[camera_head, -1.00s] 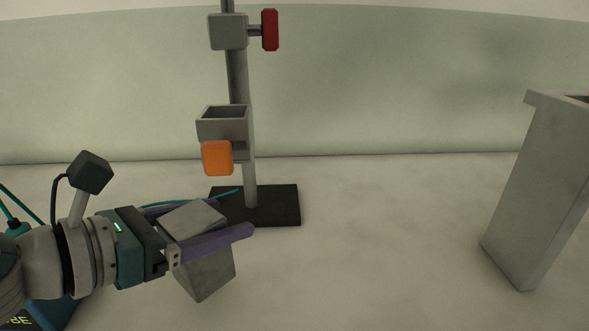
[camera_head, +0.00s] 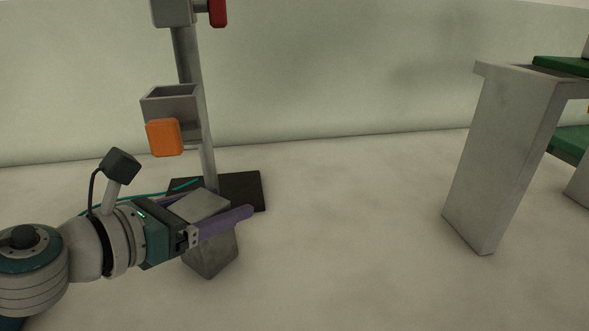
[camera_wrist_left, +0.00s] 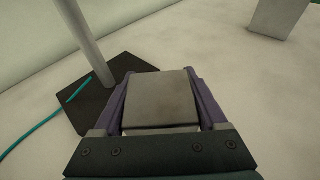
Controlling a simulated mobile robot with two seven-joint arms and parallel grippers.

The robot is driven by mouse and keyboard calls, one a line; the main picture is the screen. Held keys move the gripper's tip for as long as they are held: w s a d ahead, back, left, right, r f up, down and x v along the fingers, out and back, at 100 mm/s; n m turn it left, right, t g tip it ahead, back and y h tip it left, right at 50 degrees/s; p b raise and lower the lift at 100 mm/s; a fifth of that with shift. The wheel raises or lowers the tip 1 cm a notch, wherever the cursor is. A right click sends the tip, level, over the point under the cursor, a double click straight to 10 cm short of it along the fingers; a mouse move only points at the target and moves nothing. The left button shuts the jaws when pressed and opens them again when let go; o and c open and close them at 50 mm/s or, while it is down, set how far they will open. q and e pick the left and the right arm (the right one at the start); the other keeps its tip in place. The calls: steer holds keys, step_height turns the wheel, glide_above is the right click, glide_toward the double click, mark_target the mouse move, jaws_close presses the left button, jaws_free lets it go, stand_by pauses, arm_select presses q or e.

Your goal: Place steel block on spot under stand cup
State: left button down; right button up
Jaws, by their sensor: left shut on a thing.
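The grey steel block (camera_head: 213,257) is between the purple fingers of my left gripper (camera_head: 222,212), which is shut on it. It also shows in the left wrist view (camera_wrist_left: 161,100), with a finger on each side. The stand has a dark base plate (camera_head: 242,187), a grey post and a grey square cup (camera_head: 183,103) on it. An orange block (camera_head: 164,138) is at the cup's front. In the head view the held block appears in front of the base plate; whether it touches the floor I cannot tell. No marked spot is distinguishable. My right gripper is not in view.
A teal cable (camera_wrist_left: 77,90) crosses the base plate. A red knob (camera_head: 218,12) is on the stand's upper clamp. A tall grey support (camera_head: 500,160) stands at the right, with green pieces (camera_head: 570,142) beyond it. The pale floor between stand and support is clear.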

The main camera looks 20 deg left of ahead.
arm_select(q)
steer(key=shift+w+r, duration=0.1)
steer(key=shift+r, duration=0.05)
steer(key=shift+c, duration=1.8)
jaws_free()
steer(key=shift+f, duration=0.2)
steer(key=o, duration=0.4)
steer(key=shift+c, duration=0.2)
steer(key=shift+r, duration=0.25)
steer(key=b+v, duration=0.1)
steer(key=v, duration=1.1)
steer(key=shift+a, duration=0.15)
